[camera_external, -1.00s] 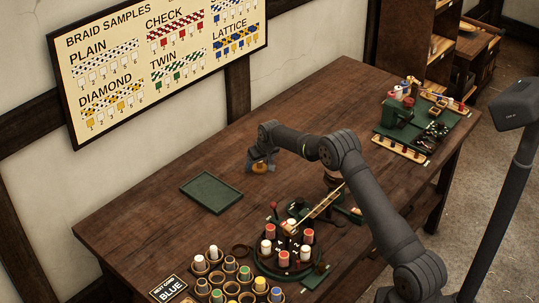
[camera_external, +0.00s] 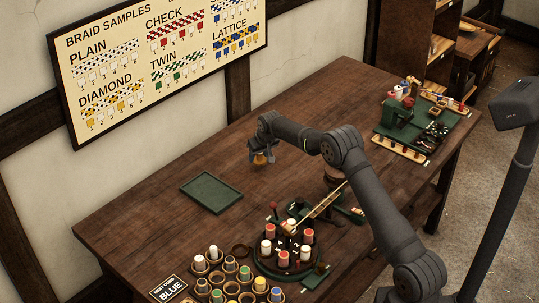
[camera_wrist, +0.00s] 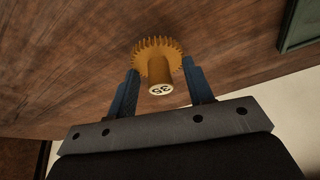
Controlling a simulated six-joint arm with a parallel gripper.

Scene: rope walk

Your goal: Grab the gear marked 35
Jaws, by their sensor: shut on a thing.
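A brass-coloured gear (camera_wrist: 157,52) with a toothed rim and a round hub sits between the two fingers of my gripper (camera_wrist: 161,74). The hub's pale end face carries dark digits, upside down in the wrist view, that look like 35. My gripper is shut on the gear. In the external view my gripper (camera_external: 262,151) points down and holds the gear (camera_external: 260,160) a little above the wooden table, right of and behind the green tray. The exact contact between the fingers and gear is hard to see.
The empty green tray (camera_external: 211,192) lies on the table (camera_external: 150,225); its edge shows in the wrist view (camera_wrist: 300,28). A braiding machine with bobbins (camera_external: 283,259) and several spool cups (camera_external: 230,283) stand at the front. Another green machine (camera_external: 397,114) is at the far right.

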